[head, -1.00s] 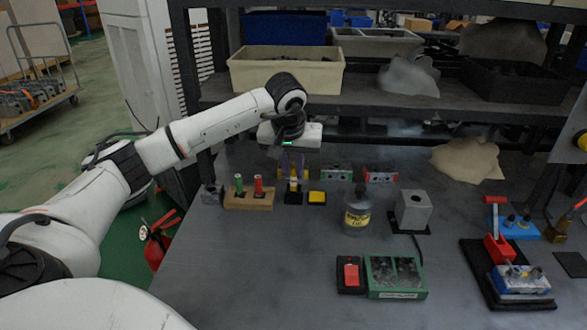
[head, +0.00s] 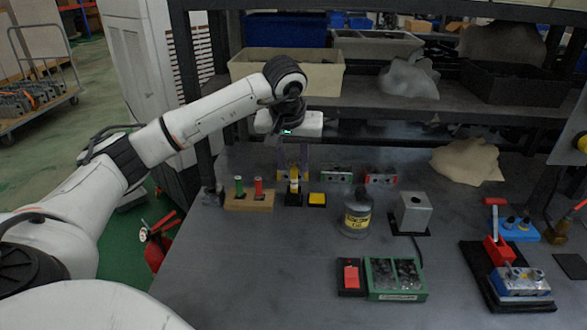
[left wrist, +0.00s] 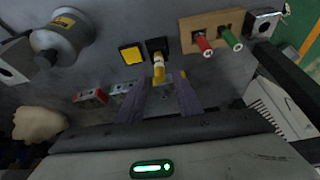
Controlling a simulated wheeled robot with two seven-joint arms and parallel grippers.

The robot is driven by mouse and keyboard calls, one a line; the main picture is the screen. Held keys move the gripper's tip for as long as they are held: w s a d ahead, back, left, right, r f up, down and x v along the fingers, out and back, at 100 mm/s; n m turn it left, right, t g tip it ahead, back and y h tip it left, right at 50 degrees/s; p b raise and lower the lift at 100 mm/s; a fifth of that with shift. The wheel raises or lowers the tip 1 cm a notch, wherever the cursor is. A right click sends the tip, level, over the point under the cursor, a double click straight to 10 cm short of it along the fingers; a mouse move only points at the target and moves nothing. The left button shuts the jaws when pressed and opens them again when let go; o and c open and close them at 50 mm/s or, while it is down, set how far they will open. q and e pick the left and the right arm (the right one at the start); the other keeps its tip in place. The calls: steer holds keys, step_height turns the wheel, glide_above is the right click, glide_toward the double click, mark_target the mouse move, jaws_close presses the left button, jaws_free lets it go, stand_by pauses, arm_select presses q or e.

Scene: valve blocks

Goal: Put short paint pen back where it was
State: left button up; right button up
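The short paint pen (head: 294,182), yellow with a pale band, stands upright in a small black holder (head: 293,199) on the bench. In the left wrist view the pen (left wrist: 159,70) stands in its black holder (left wrist: 156,45), just beyond the fingertips. My left gripper (head: 293,168) is above the pen with its two purple fingers apart, one to each side. In the left wrist view the gripper (left wrist: 164,79) is open, with nothing held between the fingers. My right gripper is not in view.
A wooden block (head: 248,202) with a green and a red pen stands left of the holder, a yellow pad (head: 317,199) right of it. Valve blocks (head: 337,174) stand behind. A grey bottle (head: 357,215) stands to the right. The bench's front left is clear.

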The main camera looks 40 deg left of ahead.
arm_select(q)
steer(key=v, duration=0.8)
steer(key=shift+r, duration=0.15)
steer(key=shift+c, duration=0.4)
stand_by(0.6)
